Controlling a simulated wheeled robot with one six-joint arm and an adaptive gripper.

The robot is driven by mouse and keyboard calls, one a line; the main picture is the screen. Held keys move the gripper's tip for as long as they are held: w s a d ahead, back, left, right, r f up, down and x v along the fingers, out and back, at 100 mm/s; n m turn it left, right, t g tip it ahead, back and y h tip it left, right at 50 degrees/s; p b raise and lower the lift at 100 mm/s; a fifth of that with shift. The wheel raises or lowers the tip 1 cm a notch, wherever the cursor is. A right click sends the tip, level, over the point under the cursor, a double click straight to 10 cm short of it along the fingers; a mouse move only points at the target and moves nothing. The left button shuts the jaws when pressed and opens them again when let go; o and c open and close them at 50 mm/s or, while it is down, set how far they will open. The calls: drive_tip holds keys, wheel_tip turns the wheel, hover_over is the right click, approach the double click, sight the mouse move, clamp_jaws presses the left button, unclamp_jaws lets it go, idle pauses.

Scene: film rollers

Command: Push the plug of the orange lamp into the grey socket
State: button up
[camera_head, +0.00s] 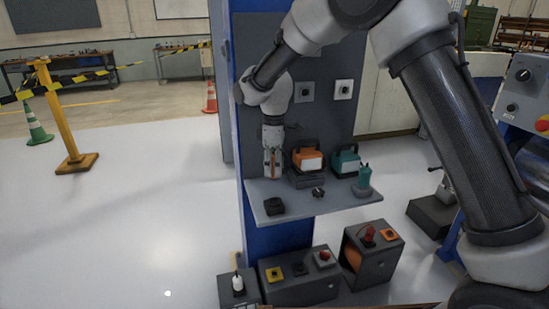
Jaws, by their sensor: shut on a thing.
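The orange lamp (307,161) stands on the grey shelf, with a dark handle on top. My gripper (273,171) points down just left of it, above the shelf's left part. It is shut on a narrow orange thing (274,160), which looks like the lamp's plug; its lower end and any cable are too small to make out. A grey socket (304,91) is on the upright dark panel above the lamp, right of my forearm. A lighter socket (343,89) is beside it on the right.
A teal lamp (346,161) and a teal bottle-like thing (364,180) stand on the shelf's right. A black block (274,206) and a small dark item (318,192) lie near its front edge (335,209). Boxes with coloured sockets (300,288) stand below.

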drive_tip(key=shift+w+a+f+m, duration=0.1)
drive_tip(key=shift+w+a+m, duration=0.2)
drive_tip(key=shift+m, duration=0.6)
drive_tip(key=shift+d+f+m, duration=0.1)
drive_tip(key=shift+f+m, duration=0.25)
drive_tip(key=shift+m, duration=0.25)
drive_tip(key=d+f+m, duration=0.1)
drive_tip(key=f+m, duration=0.1)
drive_tip(key=shift+s+d+m, duration=0.3)
drive_tip(key=shift+d+m, duration=0.05)
drive_tip(key=shift+m, duration=0.05)
drive_tip(key=s+d+f+m, duration=0.15)
drive_tip(key=d+m, duration=0.25)
drive_tip(key=d, duration=0.6)
drive_tip(key=s+d+f+m, duration=0.1)
drive_tip(key=d+f+m, duration=0.2)
drive_tip(key=d, duration=0.6)
drive_tip(key=s+d+f+m, duration=0.1)
drive_tip(key=d+f+m, duration=0.25)
drive_tip(key=d, duration=0.65)
wheel_tip(320, 180, up, 12)
drive_tip(key=shift+f, duration=0.2)
drive_tip(key=shift+a, duration=0.1)
